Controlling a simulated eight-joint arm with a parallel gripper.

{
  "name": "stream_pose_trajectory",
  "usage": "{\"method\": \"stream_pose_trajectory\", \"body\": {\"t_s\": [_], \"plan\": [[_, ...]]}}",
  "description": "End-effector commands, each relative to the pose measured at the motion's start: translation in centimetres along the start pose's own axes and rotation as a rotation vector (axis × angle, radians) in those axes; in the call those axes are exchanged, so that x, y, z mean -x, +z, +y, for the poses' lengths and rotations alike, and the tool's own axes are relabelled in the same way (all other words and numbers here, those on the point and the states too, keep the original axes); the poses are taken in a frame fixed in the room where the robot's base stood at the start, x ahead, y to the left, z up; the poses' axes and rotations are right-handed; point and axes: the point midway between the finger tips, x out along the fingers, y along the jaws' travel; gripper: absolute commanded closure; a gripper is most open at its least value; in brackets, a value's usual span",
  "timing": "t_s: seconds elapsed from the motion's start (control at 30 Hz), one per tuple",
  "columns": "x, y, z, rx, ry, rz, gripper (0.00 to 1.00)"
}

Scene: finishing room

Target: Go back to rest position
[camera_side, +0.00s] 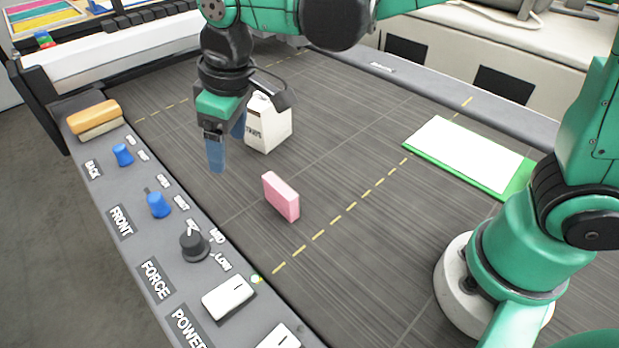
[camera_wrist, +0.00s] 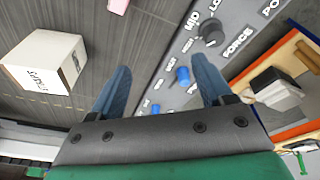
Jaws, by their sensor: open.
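My gripper (camera_side: 228,148) hangs above the dark work surface, its blue fingers pointing down. It is open, and nothing shows between its fingers. In the wrist view, the two blue fingers of my gripper (camera_wrist: 162,80) are spread apart, with the control panel visible beyond and between them. A white box (camera_side: 268,126) with dark lettering stands just behind and to the right of my gripper. The white box also shows at the left of the wrist view (camera_wrist: 45,62). A pink block (camera_side: 281,197) stands on the surface in front and to the right, apart from my gripper.
A control panel (camera_side: 130,192) along the left edge carries a blue knob (camera_side: 158,205), a black knob (camera_side: 193,244) and a white switch (camera_side: 228,297). An orange-topped block (camera_side: 93,117) lies at its back end. A green-edged white board (camera_side: 465,153) lies right. Bare surface separates board and pink block.

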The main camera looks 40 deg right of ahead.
Motion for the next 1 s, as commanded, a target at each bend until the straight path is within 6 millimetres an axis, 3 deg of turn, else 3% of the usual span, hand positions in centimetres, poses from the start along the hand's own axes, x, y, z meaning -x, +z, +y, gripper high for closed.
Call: {"method": "stream_pose_trajectory", "body": {"t_s": [0.03,0.2,0.4,0.5,0.7,1.0], "plan": [[1.0,1.5,1.6,-0.061,0.016,0.038,0.27],[3.1,6.3,5.2,-0.251,0.077,0.171,0.27],[3.5,11.6,7.7,-0.438,0.153,0.311,0.27],[3.3,13.3,8.3,-0.499,0.182,0.359,0.27],[2.9,14.7,8.8,-0.549,0.207,0.399,0.27],[2.9,14.7,8.8,-0.548,0.207,0.400,0.27]]}}
